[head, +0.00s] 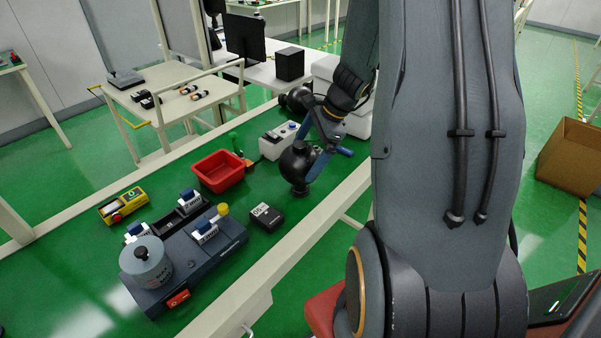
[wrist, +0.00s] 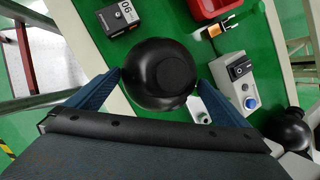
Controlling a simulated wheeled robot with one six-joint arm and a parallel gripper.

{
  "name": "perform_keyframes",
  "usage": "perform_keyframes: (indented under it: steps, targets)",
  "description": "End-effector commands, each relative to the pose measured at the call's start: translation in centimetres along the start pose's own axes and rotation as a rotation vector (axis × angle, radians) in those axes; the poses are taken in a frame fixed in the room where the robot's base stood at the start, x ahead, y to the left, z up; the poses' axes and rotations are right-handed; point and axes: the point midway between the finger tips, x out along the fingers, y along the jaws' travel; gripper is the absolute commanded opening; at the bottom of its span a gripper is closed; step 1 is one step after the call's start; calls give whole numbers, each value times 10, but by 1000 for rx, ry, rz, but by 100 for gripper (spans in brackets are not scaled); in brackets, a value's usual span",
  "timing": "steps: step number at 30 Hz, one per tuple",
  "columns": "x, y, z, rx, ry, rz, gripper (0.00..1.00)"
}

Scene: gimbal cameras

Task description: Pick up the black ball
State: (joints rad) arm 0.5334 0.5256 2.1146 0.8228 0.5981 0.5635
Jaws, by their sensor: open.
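The black ball (head: 297,168) stands on the green tabletop, with a short round knob on top and a narrow foot below. In the wrist view the ball (wrist: 158,72) sits between the two blue fingers, its flat round top facing the camera. My gripper (head: 318,152) is open and close to the ball from above right; its fingers (wrist: 160,84) reach to either side of it. I cannot tell whether the fingertips touch the ball. Part of the ball's far side is hidden.
A second black round object (head: 297,99) lies farther back, also at right in the wrist view (wrist: 290,130). A grey-white box with a blue button (head: 278,140), a red bin (head: 218,170), a small black box (head: 266,216) and a dark fixture (head: 190,250) stand nearby. The table's pale edge runs close by.

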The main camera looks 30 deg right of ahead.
Motion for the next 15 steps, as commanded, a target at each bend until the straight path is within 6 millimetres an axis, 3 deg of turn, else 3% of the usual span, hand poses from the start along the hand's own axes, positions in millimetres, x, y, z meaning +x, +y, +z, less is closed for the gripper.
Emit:
perform_keyframes:
  steps: [7,15]
  targets:
    - [30,2,2,-2,-1,3,100]
    - [34,2,1,-2,0,0,100]
